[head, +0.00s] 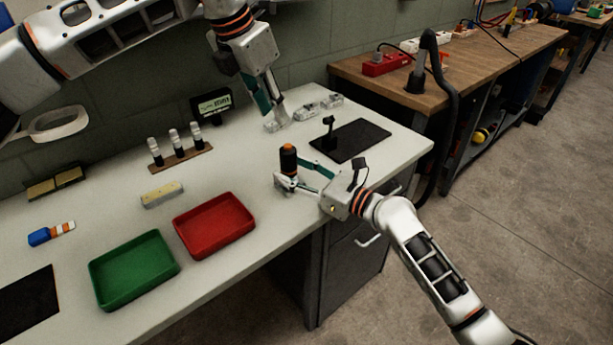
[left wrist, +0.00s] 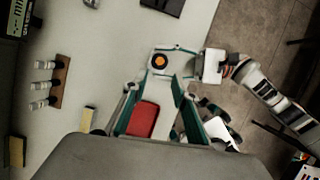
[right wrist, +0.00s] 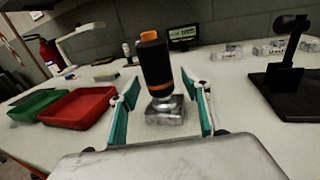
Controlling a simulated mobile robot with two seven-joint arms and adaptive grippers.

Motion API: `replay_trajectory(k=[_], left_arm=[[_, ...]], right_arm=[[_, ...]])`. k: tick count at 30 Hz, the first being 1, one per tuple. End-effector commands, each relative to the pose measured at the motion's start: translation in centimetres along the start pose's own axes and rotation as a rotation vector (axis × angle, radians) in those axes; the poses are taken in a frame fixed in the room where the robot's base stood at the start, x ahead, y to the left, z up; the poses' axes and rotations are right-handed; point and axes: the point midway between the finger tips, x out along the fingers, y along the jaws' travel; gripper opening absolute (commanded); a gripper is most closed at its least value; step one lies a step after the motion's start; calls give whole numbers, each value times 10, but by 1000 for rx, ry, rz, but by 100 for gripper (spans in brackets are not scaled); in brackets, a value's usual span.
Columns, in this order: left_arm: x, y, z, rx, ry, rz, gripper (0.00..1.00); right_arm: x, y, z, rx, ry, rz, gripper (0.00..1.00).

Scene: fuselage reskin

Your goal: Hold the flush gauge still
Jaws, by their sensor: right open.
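The flush gauge (head: 288,160) is a black cylinder with an orange top on a clear or silvery base. It stands upright on the white bench near the front edge. My right gripper (head: 292,174) is open around it, one finger on each side. In the right wrist view the gauge (right wrist: 156,65) stands between the two fingers, with gaps visible beside it. The left wrist view shows its round top (left wrist: 158,62) from above. My left gripper (head: 272,117) is higher, over the back of the bench, its fingers (left wrist: 155,90) apart and empty.
A red tray (head: 216,246) and a green tray (head: 132,291) stand left of the gauge. A black stand (head: 329,138) on a dark mat (head: 361,146) is behind it to the right. Small clear parts (head: 331,100), a small display (head: 212,106) and a bottle rack (head: 181,160) stand at the back.

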Motion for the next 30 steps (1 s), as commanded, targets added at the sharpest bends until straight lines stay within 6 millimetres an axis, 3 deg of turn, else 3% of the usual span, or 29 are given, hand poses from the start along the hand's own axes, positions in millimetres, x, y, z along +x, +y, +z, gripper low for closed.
replay_trajectory(k=[6,14,20,22,25,30], left_arm=[[0,0,0,0,0,0,28],[0,0,0,0,0,0,28],[0,0,0,0,0,0,28],[0,0,0,0,0,0,25],[0,0,0,0,0,0,0],[0,0,0,0,0,0,0]], right_arm=[[14,0,0,-1,0,1,48],[15,0,0,-2,1,1,48],[15,0,0,-2,1,0,0],[15,0,0,-2,1,0,0],[15,0,0,-2,1,0,0],[15,0,0,-2,1,0,0]])
